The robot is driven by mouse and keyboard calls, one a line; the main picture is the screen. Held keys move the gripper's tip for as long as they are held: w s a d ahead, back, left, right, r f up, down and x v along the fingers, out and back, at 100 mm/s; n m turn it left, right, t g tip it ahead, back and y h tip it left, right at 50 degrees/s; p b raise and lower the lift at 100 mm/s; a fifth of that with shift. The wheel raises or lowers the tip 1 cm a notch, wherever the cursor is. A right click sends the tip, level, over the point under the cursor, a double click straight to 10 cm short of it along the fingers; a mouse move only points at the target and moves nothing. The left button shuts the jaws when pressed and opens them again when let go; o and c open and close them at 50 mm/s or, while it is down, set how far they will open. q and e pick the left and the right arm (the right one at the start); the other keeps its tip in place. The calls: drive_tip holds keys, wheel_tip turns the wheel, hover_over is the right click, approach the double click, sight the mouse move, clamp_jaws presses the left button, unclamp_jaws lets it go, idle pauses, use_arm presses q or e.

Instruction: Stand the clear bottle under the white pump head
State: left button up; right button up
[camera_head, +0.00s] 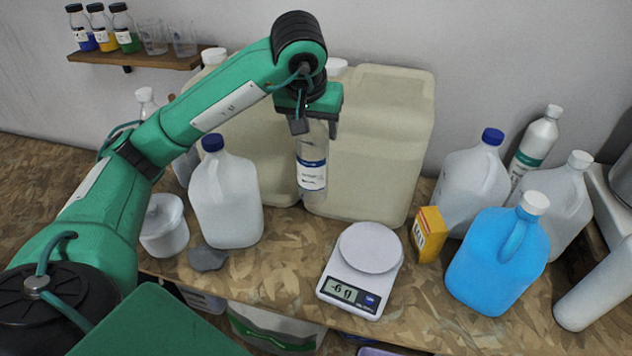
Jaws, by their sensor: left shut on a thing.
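My left gripper (315,122) points down and is shut on the upper part of a clear bottle (312,160) with a white and dark blue label. The bottle hangs upright, in front of the right one of two large cream drums (374,150). Its top is hidden by the gripper. The left drum (268,140) is partly behind my left arm. White tops show on the left drum (213,56) and, beside the gripper, on the right drum (337,67). I cannot tell whether either is the white pump head. My right gripper is not in view.
A white scale (368,255) stands on the bench below right of the bottle. A blue-capped jug (227,195) and a white tub (165,226) stand left. A yellow box (429,235), a blue jug (499,259) and other containers crowd the right. Bare bench lies around the scale.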

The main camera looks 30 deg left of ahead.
sight(313, 169)
use_arm(q)
wheel_tip(313, 169, down, 11)
drive_tip(key=shift+r+p, duration=0.15)
drive_tip(key=shift+p, duration=1.1)
drive_tip(key=shift+f+p, duration=0.6)
drive_tip(key=shift+f, duration=1.45)
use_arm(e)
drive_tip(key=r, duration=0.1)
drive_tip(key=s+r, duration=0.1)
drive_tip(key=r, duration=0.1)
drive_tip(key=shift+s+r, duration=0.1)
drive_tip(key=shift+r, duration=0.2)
use_arm(q)
drive_tip(key=shift+f, duration=0.1)
drive_tip(key=shift+f+b, duration=0.1)
drive_tip(key=shift+b, duration=0.2)
drive_tip(key=o, duration=1.2)
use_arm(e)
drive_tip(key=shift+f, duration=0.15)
